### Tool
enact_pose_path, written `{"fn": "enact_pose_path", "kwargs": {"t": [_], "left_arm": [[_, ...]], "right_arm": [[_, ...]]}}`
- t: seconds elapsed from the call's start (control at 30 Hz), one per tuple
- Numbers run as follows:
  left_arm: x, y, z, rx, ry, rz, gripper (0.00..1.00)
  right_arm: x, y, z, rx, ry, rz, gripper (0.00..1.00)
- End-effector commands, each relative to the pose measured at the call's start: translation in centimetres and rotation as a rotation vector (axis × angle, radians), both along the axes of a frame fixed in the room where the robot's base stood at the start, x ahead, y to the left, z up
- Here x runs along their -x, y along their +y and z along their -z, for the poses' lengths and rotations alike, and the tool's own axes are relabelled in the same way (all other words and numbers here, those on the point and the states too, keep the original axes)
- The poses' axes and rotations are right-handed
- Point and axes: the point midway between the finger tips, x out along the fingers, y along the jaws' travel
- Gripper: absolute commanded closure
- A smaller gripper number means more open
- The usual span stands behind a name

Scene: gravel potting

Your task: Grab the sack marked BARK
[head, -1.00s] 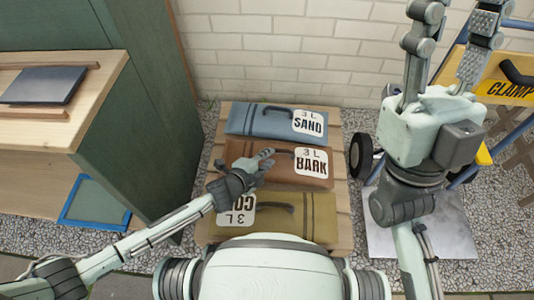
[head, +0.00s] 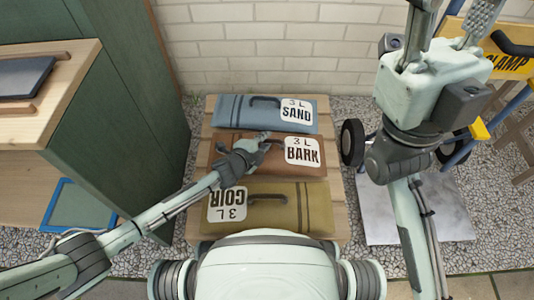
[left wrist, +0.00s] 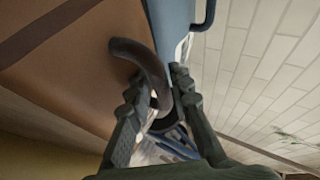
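The brown BARK sack (head: 225,158) lies flat in the middle of a row of three sacks, its white label at the right. It also shows in the left wrist view (left wrist: 75,75). My left gripper (head: 267,140) is at its dark handle (left wrist: 150,62). In the left wrist view, my left gripper's fingers (left wrist: 158,85) are apart, one on each side of the handle; firm contact is not clear. My right gripper (head: 450,22) points up at the right, its fingers apart and empty, tips cut off by the top edge.
The blue SAND sack (head: 237,110) lies behind, the olive COIR sack (head: 285,215) in front, all on a wooden pallet (head: 340,215). A green cabinet (head: 120,120) stands left, a brick wall (head: 270,50) behind, a wheeled cart (head: 352,142) right.

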Motion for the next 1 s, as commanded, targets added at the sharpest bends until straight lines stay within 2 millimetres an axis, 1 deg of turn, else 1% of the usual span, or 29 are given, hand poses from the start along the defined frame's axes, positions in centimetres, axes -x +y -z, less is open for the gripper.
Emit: {"fn": "enact_pose_path", "kwargs": {"t": [0.03, 0.13, 0.17, 0.5, 0.53, 0.77, 0.87, 1.0], "left_arm": [[0.0, 0.0, 0.0, 0.0, 0.0, 0.0, 0.87], [0.0, 0.0, 0.0, 0.0, 0.0, 0.0, 0.99], [0.0, 0.0, 0.0, 0.0, 0.0, 0.0, 1.0], [0.0, 0.1, 0.0, -0.001, 0.001, -0.001, 1.0], [-0.1, -0.1, -0.3, 0.003, -0.005, 0.001, 1.0], [-0.1, -0.1, -0.4, 0.003, -0.005, 0.001, 1.0], [-0.1, -0.1, -0.7, 0.003, -0.005, 0.001, 1.0], [-0.2, -0.1, -1.8, 0.004, -0.005, 0.002, 1.0]], "right_arm": [[0.0, 0.0, 0.0, 0.0, 0.0, 0.0, 0.61], [0.0, 0.0, 0.0, 0.0, 0.0, 0.0, 0.61], [0.0, 0.0, 0.0, 0.0, 0.0, 0.0, 0.61], [0.0, 0.0, 0.0, 0.0, -0.001, 0.0, 0.61], [0.0, 0.0, 0.0, 0.0, 0.0, 0.0, 0.61], [0.0, 0.0, -0.1, 0.0, 0.0, 0.0, 0.61], [0.1, 0.0, -0.3, 0.0, -0.001, 0.0, 0.61], [0.2, -0.1, -0.7, -0.005, 0.004, 0.0, 0.61]]}}
